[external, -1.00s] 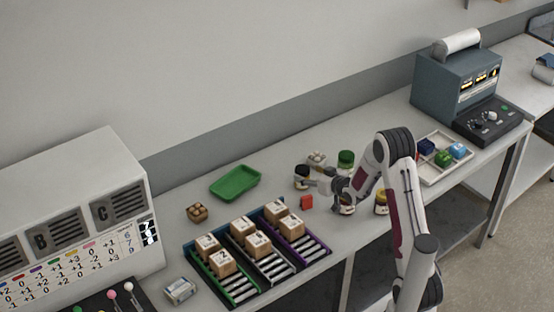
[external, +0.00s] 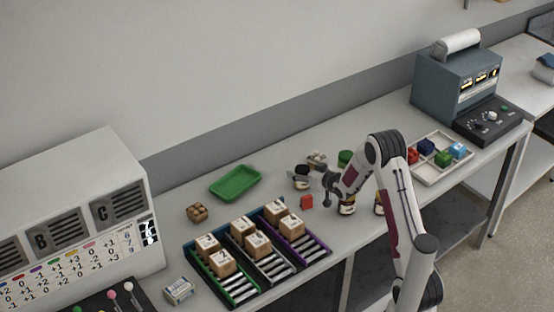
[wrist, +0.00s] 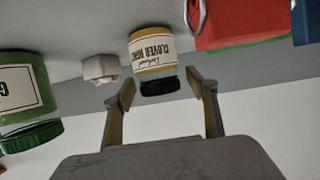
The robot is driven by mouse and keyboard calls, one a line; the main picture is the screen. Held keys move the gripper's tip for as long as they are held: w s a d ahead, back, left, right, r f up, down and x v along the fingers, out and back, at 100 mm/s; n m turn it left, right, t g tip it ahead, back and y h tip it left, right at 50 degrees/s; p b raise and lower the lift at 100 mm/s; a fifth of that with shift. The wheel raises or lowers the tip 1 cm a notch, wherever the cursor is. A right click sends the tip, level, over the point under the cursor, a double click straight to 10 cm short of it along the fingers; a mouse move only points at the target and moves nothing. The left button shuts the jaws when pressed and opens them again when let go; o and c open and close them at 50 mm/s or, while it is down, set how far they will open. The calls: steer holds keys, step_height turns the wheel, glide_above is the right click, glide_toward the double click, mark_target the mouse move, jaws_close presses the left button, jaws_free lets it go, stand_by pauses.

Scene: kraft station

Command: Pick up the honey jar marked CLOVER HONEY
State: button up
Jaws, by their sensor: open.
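The honey jar (wrist: 152,52) has a dark lid and a cream label that reads CLOVER HONEY, upside down in the wrist view. It is between and just beyond the fingertips of my gripper (wrist: 161,88), which is open and empty. I cannot tell whether either finger touches it. In the external view my gripper (external: 312,178) is over the back middle of the table, close to a dark-lidded jar (external: 302,185) that it partly hides.
A green-lidded jar (wrist: 28,105) stands on the left in the wrist view. Other jars (external: 346,208) stand beneath my arm. Crates on racks (external: 257,243) are in front, and a green tray (external: 235,183) is left.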

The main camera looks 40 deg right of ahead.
steer(key=c, duration=1.7)
steer(key=shift+o, duration=0.2)
steer(key=shift+r, duration=0.1)
steer(key=shift+r, duration=4.95)
